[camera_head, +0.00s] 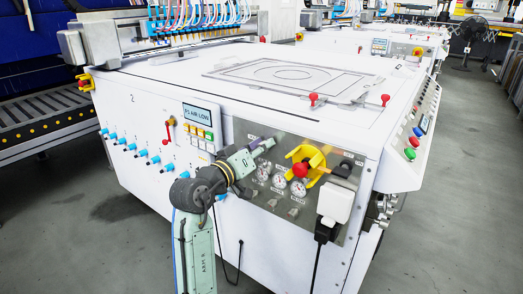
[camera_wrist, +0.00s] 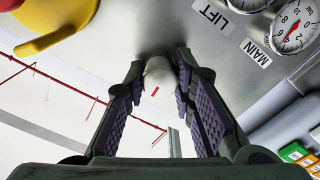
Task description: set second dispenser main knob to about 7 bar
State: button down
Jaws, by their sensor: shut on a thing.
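In the wrist view a pale grey round knob (camera_wrist: 160,76) with a short red mark sits between the two fingers of my gripper (camera_wrist: 161,95), which is shut on it. The knob stands out from the grey panel face. A gauge (camera_wrist: 294,28) with a red needle sits up and right, beside a MAIN label (camera_wrist: 256,53); I cannot read its value surely. A LIFT label (camera_wrist: 211,14) is nearby. In the head view my gripper (camera_head: 266,144) is at the top of the control panel (camera_head: 240,128) on the white machine marked 2; the knob is hidden there.
Several round gauges (camera_head: 279,180) sit below my gripper. A yellow rotary handle with a red centre (camera_head: 301,169) is close to its right. A white plug box (camera_head: 334,205) and cable stand further right. A screen (camera_head: 197,115) reads an AIR LOW message.

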jog(key=m+b, duration=0.5)
jog(key=m, duration=0.1)
jog(key=shift+d+f, duration=0.1)
jog(key=shift+f, duration=0.05)
jog(key=m+b, duration=0.3)
jog(key=m, duration=0.2)
jog(key=shift+s+m+b, duration=0.1)
jog(key=shift+m+b, duration=0.3)
jog(key=c, duration=1.3)
grip_release()
jog(key=shift+c, duration=0.2)
jog(key=v, duration=1.2)
jog(key=shift+r, duration=0.2)
